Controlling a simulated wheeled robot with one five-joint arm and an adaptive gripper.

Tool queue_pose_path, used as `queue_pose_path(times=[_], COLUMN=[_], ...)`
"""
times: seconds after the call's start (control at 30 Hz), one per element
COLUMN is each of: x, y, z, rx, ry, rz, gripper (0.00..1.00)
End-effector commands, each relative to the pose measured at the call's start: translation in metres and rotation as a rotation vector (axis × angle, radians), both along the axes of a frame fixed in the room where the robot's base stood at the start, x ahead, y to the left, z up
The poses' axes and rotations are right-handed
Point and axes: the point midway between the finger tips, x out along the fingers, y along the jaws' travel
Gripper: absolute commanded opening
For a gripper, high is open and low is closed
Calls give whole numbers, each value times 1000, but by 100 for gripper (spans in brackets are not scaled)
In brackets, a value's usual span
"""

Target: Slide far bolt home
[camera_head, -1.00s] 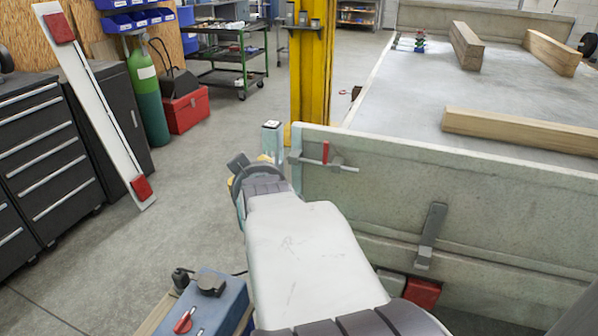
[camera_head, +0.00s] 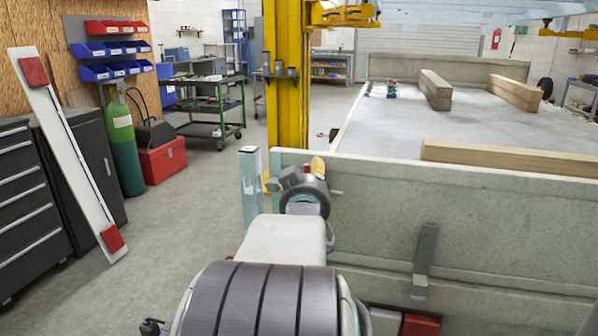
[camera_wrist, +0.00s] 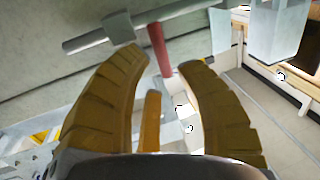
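The far bolt is a grey rod (camera_wrist: 95,36) with a red handle (camera_wrist: 158,48), mounted on the tailgate panel (camera_head: 450,205). In the head view my arm hides most of it; a bit of the red handle (camera_head: 306,168) and the rod's right end (camera_head: 336,192) show. My gripper (camera_wrist: 165,62) is open, its two yellow-brown fingertips on either side of the red handle's lower end, with gaps visible. In the head view one yellow fingertip shows at my gripper (camera_head: 317,166). A pale teal corner post (camera_head: 251,188) stands just left of the panel; the wrist view shows a pale post (camera_wrist: 277,30) at upper right.
A yellow column (camera_head: 285,90) stands behind the post. Timber beams (camera_head: 505,158) lie on the trailer bed. The floor at left is open.

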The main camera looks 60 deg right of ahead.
Motion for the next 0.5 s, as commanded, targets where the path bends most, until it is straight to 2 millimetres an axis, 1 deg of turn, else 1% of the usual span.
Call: queue_pose_path(times=[0.1, 0.2, 0.5], x=[6, 9, 13], y=[-12, -19, -26], z=[0, 0, 0], rx=[1, 1, 0], ry=[0, 0, 0], rz=[1, 1, 1], gripper=[32, 32, 32])
